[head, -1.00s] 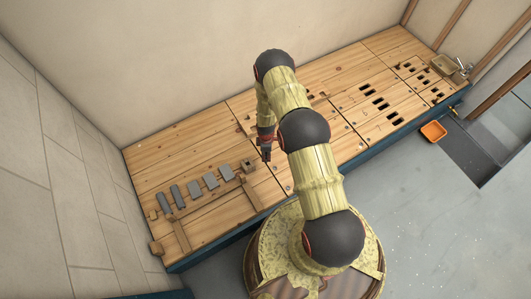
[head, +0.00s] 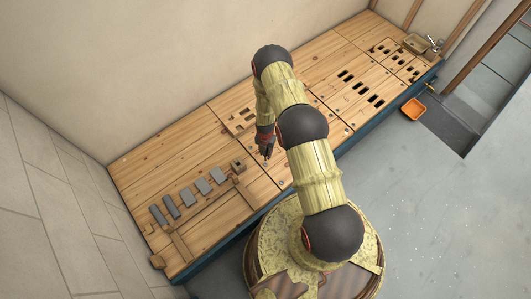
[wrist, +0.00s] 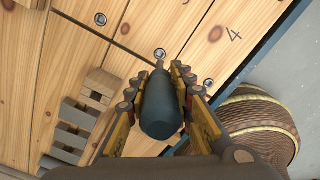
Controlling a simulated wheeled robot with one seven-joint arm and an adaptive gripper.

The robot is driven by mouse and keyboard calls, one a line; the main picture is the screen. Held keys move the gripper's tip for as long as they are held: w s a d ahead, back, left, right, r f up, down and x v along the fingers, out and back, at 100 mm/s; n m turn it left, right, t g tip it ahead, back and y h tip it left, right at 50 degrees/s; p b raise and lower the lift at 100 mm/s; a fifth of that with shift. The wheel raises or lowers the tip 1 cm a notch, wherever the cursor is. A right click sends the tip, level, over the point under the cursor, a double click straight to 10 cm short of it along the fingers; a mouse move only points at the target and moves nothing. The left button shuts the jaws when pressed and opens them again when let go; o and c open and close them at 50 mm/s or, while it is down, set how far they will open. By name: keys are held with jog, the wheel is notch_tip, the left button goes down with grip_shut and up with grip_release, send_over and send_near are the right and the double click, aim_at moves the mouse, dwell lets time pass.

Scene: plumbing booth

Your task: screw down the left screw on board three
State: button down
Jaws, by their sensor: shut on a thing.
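My gripper (wrist: 158,88) is shut on a dark screwdriver (wrist: 162,110) with a bulbous handle. Its short brownish tip points away from me, at a round metal screw (wrist: 160,54) in the wooden boards; I cannot tell whether the tip touches it. Other screws show at the upper left (wrist: 100,19) and to the right (wrist: 208,83). A board marked 4 (wrist: 240,18) lies at the upper right. No clear 3 is readable. In the head view my gripper (head: 264,152) hangs over the bench; the screwdriver is too small to make out there.
A wooden block (head: 238,166) and several grey pieces (head: 186,196) sit along the bench's left part. Boards with dark slots (head: 360,87) lie to the right.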

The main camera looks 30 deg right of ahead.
jog(key=shift+f+b, duration=2.15)
jog(key=shift+f, duration=1.45)
jog(key=shift+r+m+p, duration=0.2)
jog(key=shift+m+p, duration=0.15)
jog(key=shift+m, duration=0.35)
jog(key=m, duration=0.2)
jog(key=shift+m+p, duration=0.3)
jog(key=m+p, duration=0.1)
jog(key=m, duration=0.5)
jog(key=shift+p, duration=0.3)
jog(key=m+b, duration=0.1)
jog(key=m, duration=0.4)
jog(key=shift+f+b, duration=0.1)
jog(key=shift+b, duration=0.3)
jog(key=m+b, duration=0.1)
jog(key=m, duration=0.4)
jog(key=shift+m, duration=0.3)
jog(key=shift+n+b, duration=0.45)
jog(key=shift+n, duration=0.25)
jog(key=shift+r+p, duration=2.4)
jog(key=shift+r, duration=1.7)
jog(key=shift+d, duration=0.1)
